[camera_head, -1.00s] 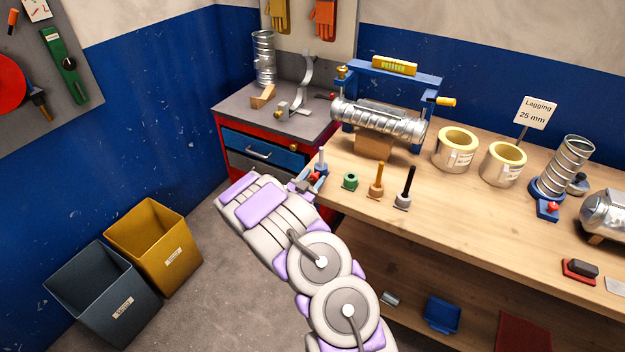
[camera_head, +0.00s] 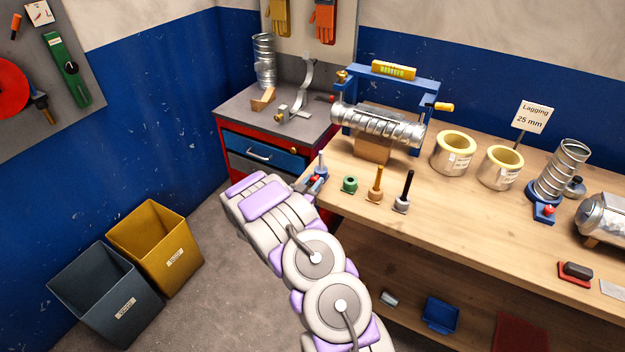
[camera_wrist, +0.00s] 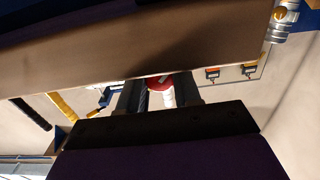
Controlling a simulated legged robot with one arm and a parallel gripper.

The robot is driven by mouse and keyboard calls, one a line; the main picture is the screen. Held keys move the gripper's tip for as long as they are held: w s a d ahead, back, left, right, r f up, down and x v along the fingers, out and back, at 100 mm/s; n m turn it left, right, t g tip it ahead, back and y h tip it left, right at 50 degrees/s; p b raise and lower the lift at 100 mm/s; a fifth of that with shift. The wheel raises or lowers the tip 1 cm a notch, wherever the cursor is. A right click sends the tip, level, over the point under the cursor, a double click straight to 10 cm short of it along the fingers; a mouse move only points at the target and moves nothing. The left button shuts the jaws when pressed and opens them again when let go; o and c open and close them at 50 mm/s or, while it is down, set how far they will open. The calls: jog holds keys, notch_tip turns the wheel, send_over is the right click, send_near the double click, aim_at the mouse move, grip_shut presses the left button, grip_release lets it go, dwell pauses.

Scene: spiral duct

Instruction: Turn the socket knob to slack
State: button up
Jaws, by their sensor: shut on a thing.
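A red knob with a white mark (camera_wrist: 158,82) shows between the dark fingers of my gripper (camera_wrist: 157,95) in the wrist view; I take it for the socket knob. My gripper is shut on it, and the fingers and the gripper body hide part of it. In the head view my gripper (camera_head: 312,184) is at the bench's left front corner, beside a blue fitting with a pale upright rod (camera_head: 321,161). The knob is too small and covered there to read its setting. A spiral duct (camera_head: 378,126) lies across a wooden block behind, under a blue frame (camera_head: 405,77).
A green-topped piece (camera_head: 350,184), an orange rod (camera_head: 377,183) and a black rod (camera_head: 406,190) stand close right of my gripper. Two yellow-lined rings (camera_head: 453,157) stand farther right. The bench's front edge (camera_head: 450,250) runs beside my arm. Bins (camera_head: 158,243) stand on the left floor.

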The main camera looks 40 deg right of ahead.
jog(key=shift+w+r+n+p, duration=0.1)
jog(key=shift+n+p, duration=1.7)
jog(key=shift+n, duration=0.3)
jog(key=o, duration=1.1)
jog(key=shift+c, duration=0.2)
jog(key=shift+a, duration=0.15)
jog(key=p+v, duration=0.2)
jog(key=v, duration=1.5)
jog(key=shift+a, duration=0.1)
